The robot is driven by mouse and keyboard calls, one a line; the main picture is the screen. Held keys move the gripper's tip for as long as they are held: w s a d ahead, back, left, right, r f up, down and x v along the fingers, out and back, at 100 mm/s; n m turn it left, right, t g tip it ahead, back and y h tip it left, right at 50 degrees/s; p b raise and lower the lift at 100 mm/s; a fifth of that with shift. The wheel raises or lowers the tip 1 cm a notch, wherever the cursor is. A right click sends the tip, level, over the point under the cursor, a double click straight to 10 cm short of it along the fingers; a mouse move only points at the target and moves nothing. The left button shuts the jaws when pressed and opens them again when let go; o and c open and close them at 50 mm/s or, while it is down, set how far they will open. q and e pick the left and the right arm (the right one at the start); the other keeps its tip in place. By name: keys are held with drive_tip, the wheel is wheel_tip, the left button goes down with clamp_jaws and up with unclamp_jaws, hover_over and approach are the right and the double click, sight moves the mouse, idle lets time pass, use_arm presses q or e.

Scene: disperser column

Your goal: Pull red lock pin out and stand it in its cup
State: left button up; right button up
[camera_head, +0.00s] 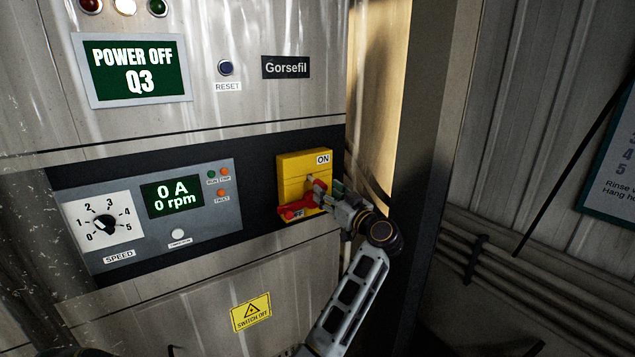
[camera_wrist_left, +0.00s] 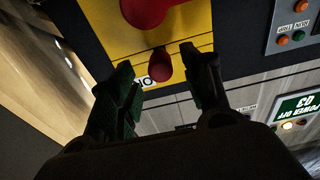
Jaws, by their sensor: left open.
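A red handle (camera_head: 294,210) sits across the yellow switch plate (camera_head: 291,167) on the machine front. In the left wrist view, a large rounded red part (camera_wrist_left: 150,10) is at the top and a smaller red knob (camera_wrist_left: 161,65) is below it, over the yellow plate. I cannot tell for sure which red part is the lock pin. My left gripper (camera_head: 327,193) is at the right side of the plate, close to the red parts. In the wrist view its open fingers (camera_wrist_left: 162,82) are on either side of the small knob, with visible gaps. No cup is visible.
Left of the switch is a control panel (camera_head: 150,250) with a speed dial (camera_head: 105,224) and a display reading 0 A, 0 rpm. A screen (camera_head: 134,70) above reads POWER OFF Q3. A dark post (camera_head: 425,130) stands right of the machine, and pipes (camera_head: 510,280) run along the wall.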

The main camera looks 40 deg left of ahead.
use_arm(q)
drive_tip(key=shift+p+x, duration=0.75)
drive_tip(key=shift+x, duration=0.15)
drive_tip(key=shift+w+a+r+p, duration=0.1)
drive_tip(key=shift+w+a+p, duration=0.05)
drive_tip(key=shift+a+p, duration=0.25)
drive_tip(key=shift+p, duration=0.45)
drive_tip(key=shift+c, duration=0.2)
idle(0.9)
clamp_jaws()
drive_tip(key=shift+d, duration=0.15)
drive_tip(key=shift+d, duration=0.3)
